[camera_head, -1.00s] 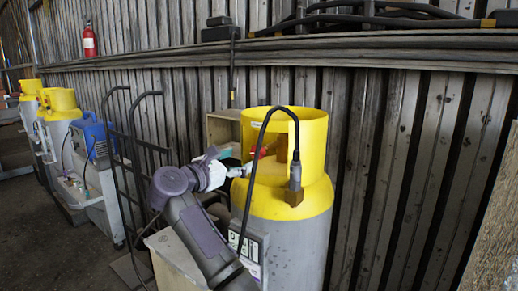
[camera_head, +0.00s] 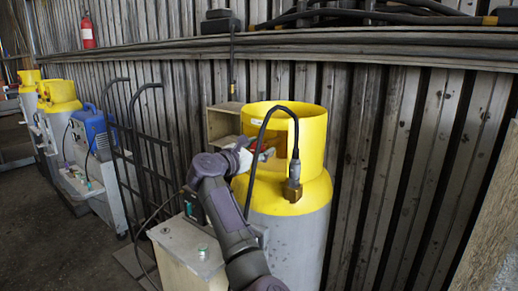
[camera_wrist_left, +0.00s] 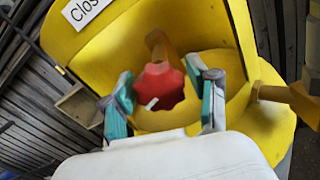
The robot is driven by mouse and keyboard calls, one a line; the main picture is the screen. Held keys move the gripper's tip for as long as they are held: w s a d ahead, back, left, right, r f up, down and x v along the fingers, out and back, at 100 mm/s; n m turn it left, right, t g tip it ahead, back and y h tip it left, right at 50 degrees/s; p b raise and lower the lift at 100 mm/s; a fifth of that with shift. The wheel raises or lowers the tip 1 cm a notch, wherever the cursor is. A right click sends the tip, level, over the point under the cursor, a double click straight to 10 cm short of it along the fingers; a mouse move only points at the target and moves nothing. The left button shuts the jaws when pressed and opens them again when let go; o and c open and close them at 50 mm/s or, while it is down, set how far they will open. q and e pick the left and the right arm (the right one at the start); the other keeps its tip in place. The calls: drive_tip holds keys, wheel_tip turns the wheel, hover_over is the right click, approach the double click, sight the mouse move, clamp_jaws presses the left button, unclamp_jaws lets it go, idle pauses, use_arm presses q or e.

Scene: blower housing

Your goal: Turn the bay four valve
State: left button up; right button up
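The red valve knob (camera_wrist_left: 158,88) sits inside the yellow collar of a grey and yellow cylinder (camera_head: 290,235). In the head view only a little of the red knob (camera_head: 256,147) shows, partly hidden by my gripper. My left gripper (camera_head: 262,153) reaches in at the collar's opening. In the left wrist view its two teal-padded fingers (camera_wrist_left: 165,103) are spread, one on each side of the knob. There are visible gaps between the pads and the knob. A white label reading "Clos…" (camera_wrist_left: 85,8) is on the collar. My right gripper is not in view.
A black hose (camera_head: 262,130) arcs over the collar to a brass fitting (camera_head: 292,190). A pale box (camera_head: 185,250) stands in front left of the cylinder. A black hand truck (camera_head: 140,150) and a blue unit (camera_head: 92,135) are further left. A corrugated wall is close behind.

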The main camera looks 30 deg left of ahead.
use_arm(q)
drive_tip(key=c, duration=0.8)
drive_tip(key=shift+o, duration=0.2)
drive_tip(key=shift+f+m, duration=0.1)
drive_tip(key=shift+m, duration=0.2)
drive_tip(key=m+b, duration=0.1)
drive_tip(key=m, duration=0.1)
drive_tip(key=shift+m, duration=0.4)
drive_tip(key=m+b, duration=0.1)
drive_tip(key=m, duration=0.4)
drive_tip(key=shift+f+b, duration=0.1)
drive_tip(key=shift+b, duration=0.2)
drive_tip(key=m+b, duration=0.1)
drive_tip(key=m, duration=0.5)
drive_tip(key=shift+m+b, duration=0.35)
drive_tip(key=shift+m, duration=0.05)
drive_tip(key=m+b, duration=0.1)
drive_tip(key=m, duration=0.4)
drive_tip(key=shift+m, duration=0.7)
drive_tip(key=shift+f, duration=0.1)
